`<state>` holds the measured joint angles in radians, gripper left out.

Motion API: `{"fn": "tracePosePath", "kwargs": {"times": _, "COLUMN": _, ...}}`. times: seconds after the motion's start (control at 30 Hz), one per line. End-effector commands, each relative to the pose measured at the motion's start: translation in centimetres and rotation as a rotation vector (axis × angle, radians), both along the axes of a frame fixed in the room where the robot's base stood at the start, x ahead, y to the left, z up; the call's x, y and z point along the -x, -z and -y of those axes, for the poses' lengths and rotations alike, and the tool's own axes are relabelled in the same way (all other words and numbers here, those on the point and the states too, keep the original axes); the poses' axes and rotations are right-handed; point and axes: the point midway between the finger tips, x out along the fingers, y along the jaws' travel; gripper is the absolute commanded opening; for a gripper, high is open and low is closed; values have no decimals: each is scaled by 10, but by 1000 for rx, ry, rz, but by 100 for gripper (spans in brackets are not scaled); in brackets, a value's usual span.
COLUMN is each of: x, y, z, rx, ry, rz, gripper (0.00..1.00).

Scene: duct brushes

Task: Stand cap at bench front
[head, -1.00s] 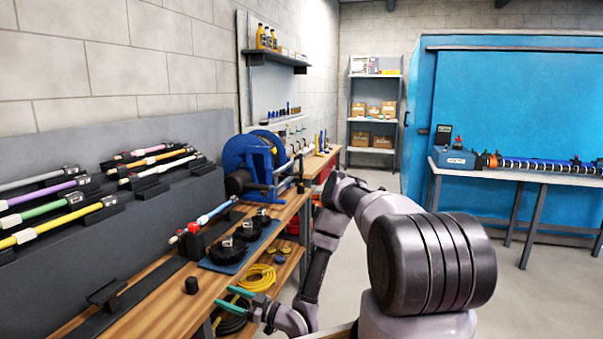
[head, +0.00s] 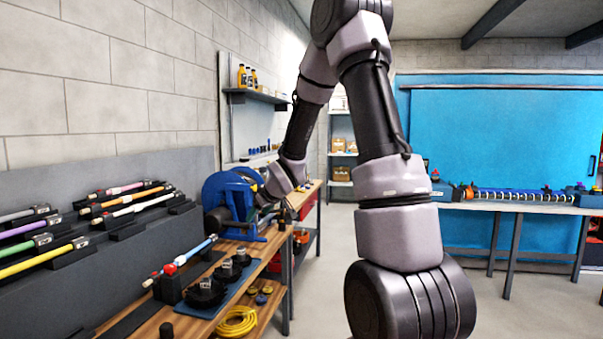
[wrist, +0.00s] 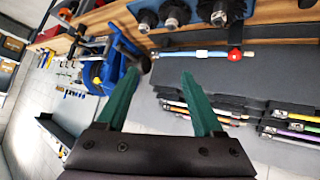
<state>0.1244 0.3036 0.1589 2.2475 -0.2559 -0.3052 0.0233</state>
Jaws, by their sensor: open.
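A small black cylinder (head: 166,329), which looks like the cap, stands upright on the wooden bench (head: 150,325) near the bottom edge of the head view. I cannot pick it out in the wrist view. My gripper shows in the wrist view (wrist: 155,76) with its two green fingers spread apart and nothing between them. In the head view my arm is raised, and its wrist end is beside the blue reel; the fingers are not clear there. My gripper is well beyond the black cylinder, farther back along the bench.
The blue reel (head: 228,205) stands on the bench. Several black round brush heads (head: 206,293) sit on a blue mat in front of it. A blue rod with a red fitting (head: 170,269) lies in a holder. Racked rods (head: 45,260) line the left. Floor at right is open.

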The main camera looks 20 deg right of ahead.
Motion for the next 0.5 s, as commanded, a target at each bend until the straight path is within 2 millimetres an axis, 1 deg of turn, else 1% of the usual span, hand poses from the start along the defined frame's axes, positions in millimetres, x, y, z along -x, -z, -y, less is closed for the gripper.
{"fn": "tracePosePath", "kwargs": {"times": 0.03, "x": 15, "y": -28, "z": 7, "rx": -2, "ry": 50, "rz": -5, "gripper": 69}}
{"fn": "tracePosePath", "kwargs": {"times": 0.07, "x": 25, "y": -40, "z": 11, "rx": -9, "ry": 84, "rz": -16, "gripper": 69}}
{"fn": "tracePosePath", "kwargs": {"times": 0.1, "x": 39, "y": -56, "z": 16, "rx": -18, "ry": 127, "rz": -31, "gripper": 69}}
{"fn": "tracePosePath", "kwargs": {"times": 0.17, "x": 62, "y": -78, "z": 23, "rx": -40, "ry": 190, "rz": -51, "gripper": 69}}
{"fn": "tracePosePath", "kwargs": {"times": 0.2, "x": 78, "y": -92, "z": 26, "rx": -58, "ry": 230, "rz": -67, "gripper": 69}}
{"fn": "tracePosePath", "kwargs": {"times": 0.27, "x": 104, "y": -110, "z": 30, "rx": -92, "ry": 288, "rz": -90, "gripper": 69}}
{"fn": "tracePosePath", "kwargs": {"times": 0.3, "x": 123, "y": -121, "z": 31, "rx": -118, "ry": 324, "rz": -105, "gripper": 69}}
{"fn": "tracePosePath", "kwargs": {"times": 0.37, "x": 151, "y": -136, "z": 32, "rx": -163, "ry": 375, "rz": -129, "gripper": 69}}
{"fn": "tracePosePath", "kwargs": {"times": 0.4, "x": 171, "y": -145, "z": 31, "rx": -197, "ry": 407, "rz": -146, "gripper": 69}}
{"fn": "tracePosePath", "kwargs": {"times": 0.47, "x": 201, "y": -155, "z": 29, "rx": -251, "ry": 446, "rz": -174, "gripper": 69}}
{"fn": "tracePosePath", "kwargs": {"times": 0.5, "x": 220, "y": -162, "z": 27, "rx": -288, "ry": 470, "rz": -192, "gripper": 69}}
